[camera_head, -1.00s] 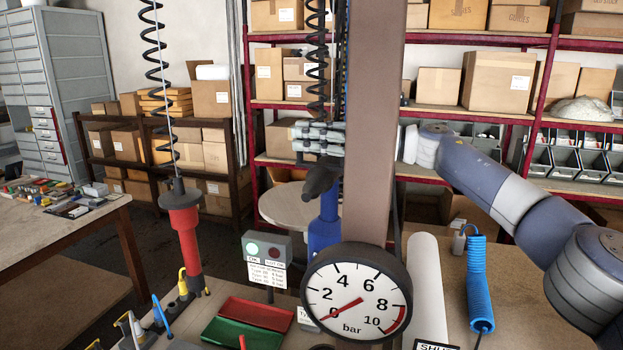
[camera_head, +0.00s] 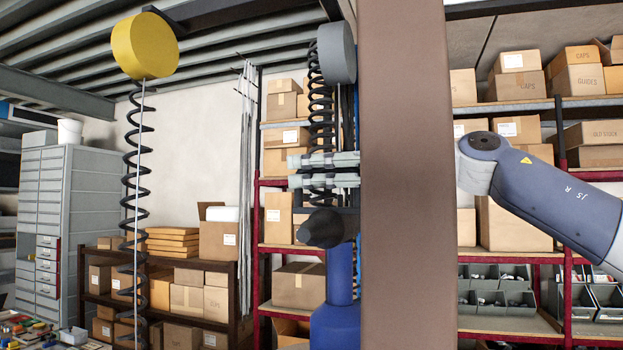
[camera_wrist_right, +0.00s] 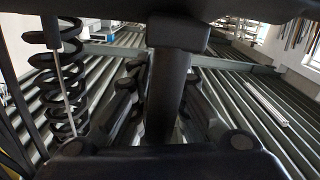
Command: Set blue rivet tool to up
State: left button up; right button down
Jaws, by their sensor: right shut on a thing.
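The brown column hides the rest of this gripper and part of the tool. In the right wrist view, a dark upright part (camera_wrist_right: 168,90) stands between the dark fingers. My left gripper is not in view.
A brown column (camera_head: 405,180) stands close in front. A black coil (camera_head: 320,90) hangs from a grey balancer (camera_head: 337,53) above the tool. A yellow balancer (camera_head: 145,46) with another coil is at the left. Shelves with boxes (camera_head: 302,285) stand behind.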

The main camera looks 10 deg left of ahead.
jog(key=shift+w+d+r, duration=0.1)
jog(key=shift+d+r, duration=0.15)
jog(key=shift+r, duration=0.3)
jog(key=c, duration=1.7)
grip_release()
jog(key=shift+o, duration=0.2)
jog(key=shift+w+f, duration=0.1)
jog(key=shift+f, duration=0.15)
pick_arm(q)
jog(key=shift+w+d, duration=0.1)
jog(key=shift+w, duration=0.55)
pick_arm(e)
jog(key=s+d, duration=0.2)
jog(key=d, duration=0.9)
jog(key=shift+s+d, duration=0.15)
jog(key=shift+d, duration=0.15)
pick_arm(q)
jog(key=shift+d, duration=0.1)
